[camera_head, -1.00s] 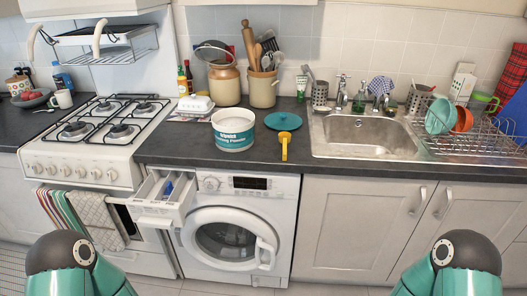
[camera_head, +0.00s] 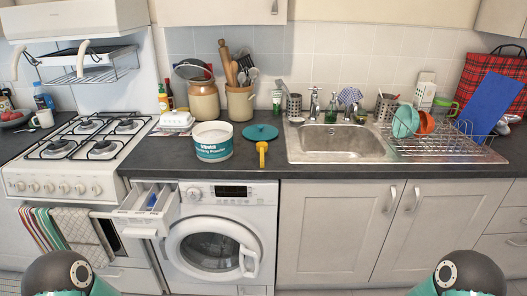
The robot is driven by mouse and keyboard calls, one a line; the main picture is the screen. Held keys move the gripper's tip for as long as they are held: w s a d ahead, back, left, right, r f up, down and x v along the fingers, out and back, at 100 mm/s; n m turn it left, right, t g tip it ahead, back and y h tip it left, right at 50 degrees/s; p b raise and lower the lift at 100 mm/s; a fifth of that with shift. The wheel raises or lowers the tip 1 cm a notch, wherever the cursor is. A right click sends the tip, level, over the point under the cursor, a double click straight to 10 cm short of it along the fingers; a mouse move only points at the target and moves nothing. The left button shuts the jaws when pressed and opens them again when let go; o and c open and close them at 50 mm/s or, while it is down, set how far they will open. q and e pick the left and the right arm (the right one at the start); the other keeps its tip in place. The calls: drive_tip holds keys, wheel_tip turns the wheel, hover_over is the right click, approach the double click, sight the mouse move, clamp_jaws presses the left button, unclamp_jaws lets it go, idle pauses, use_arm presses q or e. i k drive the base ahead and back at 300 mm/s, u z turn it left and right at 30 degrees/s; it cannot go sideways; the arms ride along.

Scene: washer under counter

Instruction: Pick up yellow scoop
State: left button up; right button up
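A yellow scoop (camera_head: 262,151) lies on the dark counter (camera_head: 240,166), its handle near the front edge. It is just right of a white washing-powder tub (camera_head: 213,142) with a blue label, and in front of a teal lid (camera_head: 260,131). The tub is open and holds white powder. Below stands the washing machine (camera_head: 215,240) with its detergent drawer (camera_head: 147,206) pulled out. My two arms show only as dark and teal links at the bottom corners. Both grippers are out of view.
A gas stove (camera_head: 80,150) stands at the left and a sink (camera_head: 340,143) at the right. A dish rack (camera_head: 440,145) with bowls is beyond the sink. Jars of utensils (camera_head: 240,102) stand behind the tub. The open drawer sticks out in front of the counter.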

sight(262, 147)
drive_tip(key=z, duration=0.05)
drive_tip(key=i, duration=0.85)
drive_tip(key=u, duration=0.2)
drive_tip(key=k, duration=0.9)
drive_tip(key=z, duration=0.15)
drive_tip(key=i, duration=0.9)
drive_tip(key=u, duration=0.05)
